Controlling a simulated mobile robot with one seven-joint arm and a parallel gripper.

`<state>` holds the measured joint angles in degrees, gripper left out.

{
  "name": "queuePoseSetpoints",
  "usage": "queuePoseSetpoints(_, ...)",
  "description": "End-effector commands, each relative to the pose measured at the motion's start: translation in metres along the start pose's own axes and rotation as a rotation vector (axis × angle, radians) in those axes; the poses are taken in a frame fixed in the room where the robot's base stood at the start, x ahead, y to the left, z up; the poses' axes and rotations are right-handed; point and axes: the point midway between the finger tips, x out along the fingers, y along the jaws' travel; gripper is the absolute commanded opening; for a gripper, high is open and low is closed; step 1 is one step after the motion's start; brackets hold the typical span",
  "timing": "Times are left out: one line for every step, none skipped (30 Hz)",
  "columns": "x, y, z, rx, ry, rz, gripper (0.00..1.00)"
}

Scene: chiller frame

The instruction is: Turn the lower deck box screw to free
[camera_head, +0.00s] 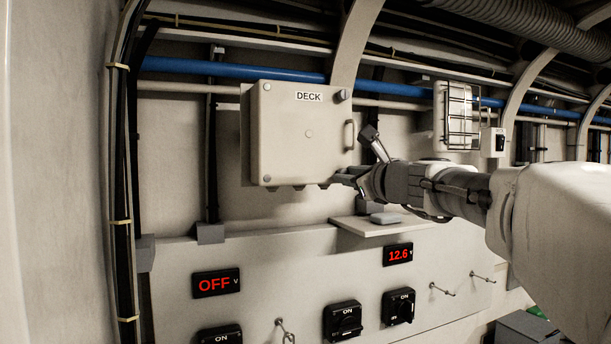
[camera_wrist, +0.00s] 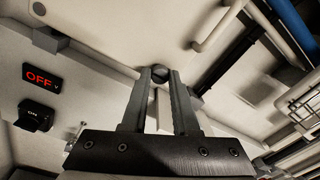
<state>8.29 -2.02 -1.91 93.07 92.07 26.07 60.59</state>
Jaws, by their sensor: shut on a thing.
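The deck box (camera_head: 300,135) is a pale wall box with a DECK label and a handle on its right side. Its lower right screw shows in the wrist view as a dark round head (camera_wrist: 160,72) at the box's corner. My gripper (camera_head: 346,178) reaches in from the right to that corner. In the wrist view my gripper (camera_wrist: 160,78) has its two fingertips on either side of the screw head, shut on it. In the head view the fingers hide this screw. The upper right screw (camera_head: 342,95) and the lower left screw (camera_head: 267,178) show on the box face.
A small shelf (camera_head: 375,227) with a grey object (camera_head: 385,218) lies below my gripper. A panel with switches (camera_head: 343,320), hooks and red displays (camera_head: 216,283) is lower. A caged lamp (camera_head: 459,115) is at the right. A blue pipe (camera_head: 220,68) runs behind the box.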

Motion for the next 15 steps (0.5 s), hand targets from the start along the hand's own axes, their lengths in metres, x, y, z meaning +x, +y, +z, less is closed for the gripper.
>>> queuePoseSetpoints(0.0,0.0002,-0.0003,-0.003,0.0,0.0,0.0)
queuePoseSetpoints(0.0,0.0003,-0.0004,-0.006,0.0,0.0,0.0)
queuePoseSetpoints(0.0,0.0004,-0.0007,-0.011,-0.001,0.0,0.0)
queuePoseSetpoints(0.0,0.0005,-0.0009,-0.017,-0.001,0.0,0.0)
queuePoseSetpoints(0.0,0.0006,-0.0011,-0.023,-0.001,0.0,0.0)
queuePoseSetpoints(0.0,0.0008,-0.0013,-0.035,-0.002,-0.001,0.0)
queuePoseSetpoints(0.0,0.0009,-0.0015,-0.045,-0.003,-0.001,0.0)
queuePoseSetpoints(0.0,0.001,-0.0018,-0.058,-0.003,-0.001,0.0)
queuePoseSetpoints(0.0,0.0013,-0.0023,-0.079,-0.004,-0.002,0.0)
queuePoseSetpoints(0.0,0.0014,-0.0027,-0.095,-0.004,-0.002,0.0)
queuePoseSetpoints(0.0,0.0016,-0.0031,-0.112,-0.005,-0.002,0.0)
queuePoseSetpoints(0.0,0.0016,-0.0033,-0.14,-0.006,-0.003,0.0)
queuePoseSetpoints(0.0,0.0017,-0.0035,-0.161,-0.007,-0.004,0.0)
queuePoseSetpoints(0.0,0.0018,-0.0039,-0.186,-0.007,-0.004,0.0)
queuePoseSetpoints(-0.0001,0.0018,-0.0042,-0.218,-0.009,-0.005,0.0)
